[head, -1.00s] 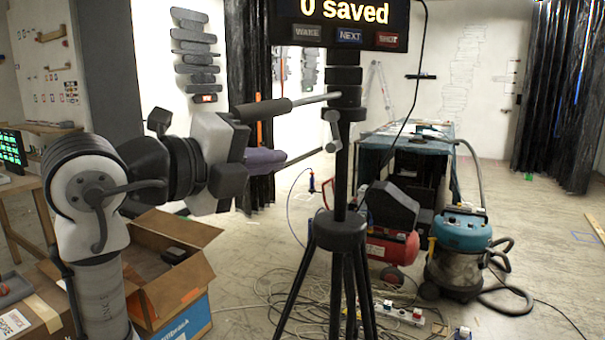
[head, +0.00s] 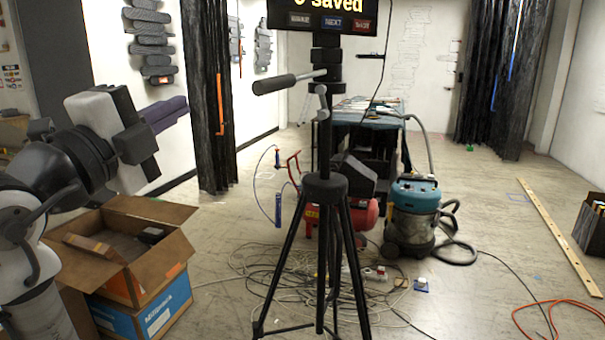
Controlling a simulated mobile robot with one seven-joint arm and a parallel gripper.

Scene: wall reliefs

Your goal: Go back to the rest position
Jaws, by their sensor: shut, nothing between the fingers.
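My gripper (head: 166,114) is at the left of the head view, on the end of my grey and white arm. Its purple fingers lie together, pointing right and slightly up, with nothing held. It is above and behind the open cardboard box in the picture, clear of it. A black tripod (head: 325,186) stands to the right of my gripper, with a gap between them. The tripod carries a dark screen (head: 321,16) reading "saved" with three buttons, cut off at the top edge.
An open cardboard box (head: 168,268) on a blue box is below my arm. Cables (head: 270,290) tangle around the tripod legs. A blue vacuum (head: 413,215) and a red compressor (head: 362,215) stand behind. Grey wall reliefs (head: 152,45) hang at left. Floor at right has a long plank (head: 560,238).

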